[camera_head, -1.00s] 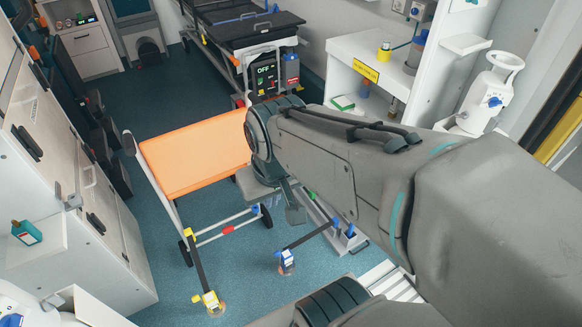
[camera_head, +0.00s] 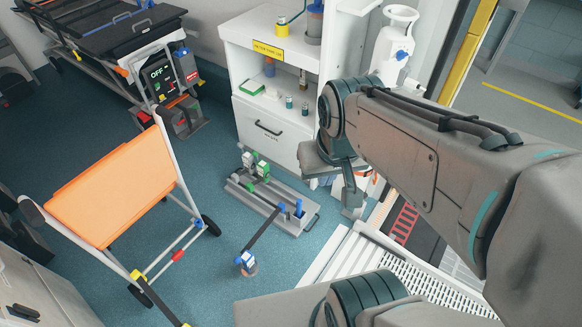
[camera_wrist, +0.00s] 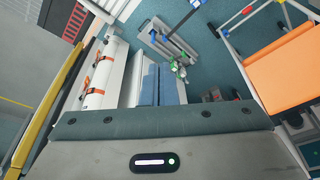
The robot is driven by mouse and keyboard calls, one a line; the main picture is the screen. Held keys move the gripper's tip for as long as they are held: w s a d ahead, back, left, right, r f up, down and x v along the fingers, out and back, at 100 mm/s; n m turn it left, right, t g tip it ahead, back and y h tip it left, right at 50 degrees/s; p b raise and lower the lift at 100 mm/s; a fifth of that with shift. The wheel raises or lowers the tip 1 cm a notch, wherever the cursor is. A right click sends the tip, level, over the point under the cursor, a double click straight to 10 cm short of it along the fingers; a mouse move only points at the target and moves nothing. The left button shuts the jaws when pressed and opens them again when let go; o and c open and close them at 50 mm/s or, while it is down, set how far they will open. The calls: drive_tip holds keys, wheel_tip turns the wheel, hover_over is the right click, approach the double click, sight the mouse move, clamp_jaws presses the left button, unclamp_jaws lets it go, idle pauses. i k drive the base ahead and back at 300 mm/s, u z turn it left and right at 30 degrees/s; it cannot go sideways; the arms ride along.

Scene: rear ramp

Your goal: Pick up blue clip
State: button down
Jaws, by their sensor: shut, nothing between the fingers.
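A small blue-and-white clip (camera_head: 245,259) is at the floor end of a dark strap, left of the ramp in the head view. The strap runs up to a grey floor rail (camera_head: 272,207), which carries another blue part (camera_head: 298,209). Which blue piece is the blue clip is not certain. A blue piece (camera_wrist: 195,3) also shows at the top edge of the wrist view, at the strap's end. My gripper (camera_head: 352,198) is above the floor, right of the rail and apart from both blue pieces. Its fingers (camera_wrist: 158,86) are together and empty.
An orange-topped trolley (camera_head: 115,190) stands at the left. A white cabinet (camera_head: 272,130) with small bottles stands behind the rail. A stretcher (camera_head: 120,40) is at the back left. The ramp (camera_head: 385,265) lies at the right. Blue floor is free between trolley and rail.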

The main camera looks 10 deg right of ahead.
sight(281, 206)
drive_tip(key=z, duration=0.25)
drive_tip(key=i, duration=0.95)
drive_tip(key=z, duration=0.6)
